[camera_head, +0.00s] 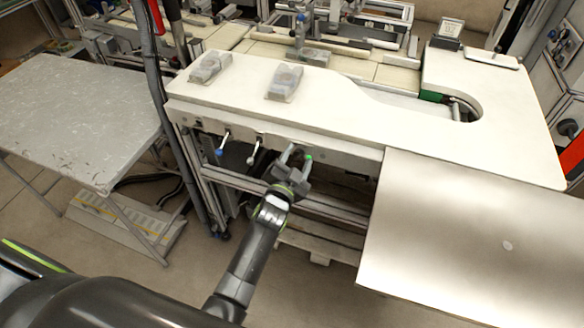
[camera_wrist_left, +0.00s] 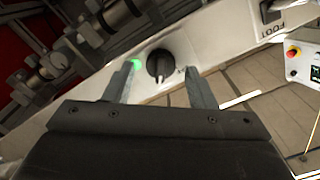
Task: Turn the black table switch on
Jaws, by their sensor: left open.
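The black table switch (camera_wrist_left: 159,66) is a round knob with a pointer ridge on a white panel, seen in the left wrist view. My left gripper (camera_wrist_left: 160,70) is open, with one finger on each side of the knob; I cannot tell whether they touch it. A green light (camera_wrist_left: 136,64) glows by the left finger. In the head view, my left gripper (camera_head: 298,151) is at the front edge of the white table (camera_head: 370,120), and the green light (camera_head: 309,157) shows beside it. The knob is not clear there. My right gripper is out of view.
Two levers, one blue-tipped (camera_head: 220,151), hang under the table edge left of the gripper. A metal sheet (camera_head: 470,230) juts out at the right. A grey table (camera_head: 75,115) stands at the left.

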